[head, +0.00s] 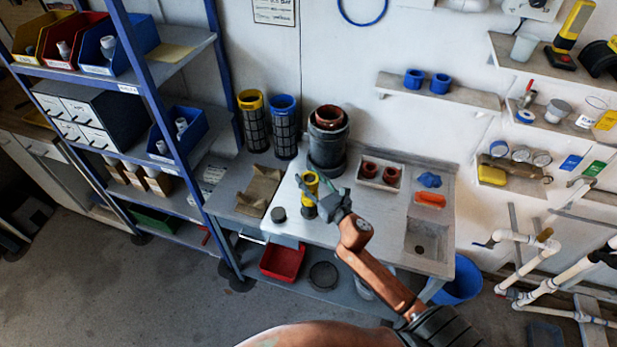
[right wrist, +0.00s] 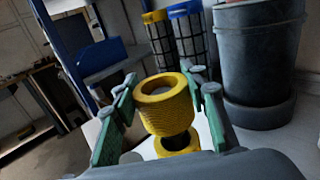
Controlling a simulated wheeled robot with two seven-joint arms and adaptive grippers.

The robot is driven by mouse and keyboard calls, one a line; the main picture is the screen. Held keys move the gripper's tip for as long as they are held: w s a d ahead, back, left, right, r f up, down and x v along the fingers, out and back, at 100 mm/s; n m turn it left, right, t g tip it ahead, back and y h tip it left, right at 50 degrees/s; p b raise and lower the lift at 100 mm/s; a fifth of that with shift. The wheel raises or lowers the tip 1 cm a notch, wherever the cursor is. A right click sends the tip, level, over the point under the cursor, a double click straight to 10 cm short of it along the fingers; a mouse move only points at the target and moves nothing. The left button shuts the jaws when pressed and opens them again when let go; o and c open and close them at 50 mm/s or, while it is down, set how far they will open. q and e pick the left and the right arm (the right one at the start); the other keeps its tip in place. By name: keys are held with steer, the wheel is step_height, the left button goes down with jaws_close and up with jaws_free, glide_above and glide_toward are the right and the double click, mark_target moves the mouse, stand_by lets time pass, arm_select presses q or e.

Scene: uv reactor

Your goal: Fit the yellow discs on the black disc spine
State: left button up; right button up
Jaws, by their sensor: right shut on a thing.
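A yellow ribbed ring-shaped stack of discs (right wrist: 165,103) is between the green fingers of my right gripper (right wrist: 163,100), which is shut on it. Its open top faces up and its centre looks hollow. Below it is another yellow piece (right wrist: 178,143); I cannot tell if the two touch. In the head view the held yellow discs (head: 311,181) are over the white worktop, above a dark base (head: 308,213). I cannot tell whether this base is the black disc spine. My right gripper (head: 314,190) hides part of the stack. My left gripper is not in view.
Behind stand a yellow-topped mesh cylinder (head: 252,122), a blue-topped one (head: 285,128) and a large dark housing (head: 327,145). A small dark cap (head: 279,214) lies left of the stack. A tray (head: 380,174) with two red-brown rings and a sink (head: 428,240) are to the right.

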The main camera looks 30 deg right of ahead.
steer(key=shift+f+b, duration=1.35)
steer(key=shift+f, duration=0.35)
steer(key=shift+f, duration=0.1)
steer(key=o, duration=1.2)
steer(key=shift+s, duration=0.1)
steer(key=s, duration=1.2)
steer(key=shift+d, duration=0.15)
steer(key=shift+w, duration=0.1)
